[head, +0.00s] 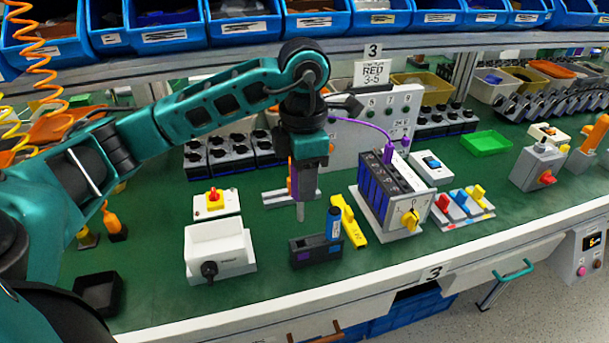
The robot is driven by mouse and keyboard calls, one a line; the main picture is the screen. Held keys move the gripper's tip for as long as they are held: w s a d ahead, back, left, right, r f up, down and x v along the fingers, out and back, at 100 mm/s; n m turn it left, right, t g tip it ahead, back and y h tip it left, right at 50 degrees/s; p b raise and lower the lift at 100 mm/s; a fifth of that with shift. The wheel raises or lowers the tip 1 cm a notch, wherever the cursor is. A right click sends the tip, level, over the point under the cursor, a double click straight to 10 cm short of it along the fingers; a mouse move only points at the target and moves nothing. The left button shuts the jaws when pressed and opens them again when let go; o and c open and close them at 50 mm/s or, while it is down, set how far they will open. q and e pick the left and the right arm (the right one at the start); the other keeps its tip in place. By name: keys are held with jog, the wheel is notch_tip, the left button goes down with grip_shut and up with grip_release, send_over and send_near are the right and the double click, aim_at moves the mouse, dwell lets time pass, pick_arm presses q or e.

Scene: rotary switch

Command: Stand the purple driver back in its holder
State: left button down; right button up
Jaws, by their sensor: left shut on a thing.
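My left gripper (300,183) points straight down above the bench and is shut on the purple driver. Little of the purple driver (300,212) shows: a purple strip beside the jaws and a grey shaft hanging down below them. The shaft looks upright, with its tip above and behind the holder's left part. The dark holder (316,251) stands on the bench with a purple mark at left and a blue mark at right. A blue-handled driver (333,222) stands in its right side. The purple side looks empty. My right gripper is not in view.
A white switch box (218,252) stands left of the holder. A yellow tool (350,220) lies just right of it, beside a module rack (390,200) with a yellow knob. A black tray (98,293) lies at the front left. The bench directly before the holder is clear.

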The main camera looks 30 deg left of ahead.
pick_arm(q)
jog(key=shift+f+b, duration=0.5)
jog(key=shift+b, duration=0.05)
notch_tip(320, 180, down, 5)
jog(key=b, duration=0.3)
jog(key=shift+r+b, duration=0.2)
jog(key=shift+b, duration=0.15)
jog(key=shift+f, duration=0.25)
jog(key=shift+r, duration=0.1)
jog(key=shift+f+b, duration=0.2)
jog(key=shift+b, duration=0.2)
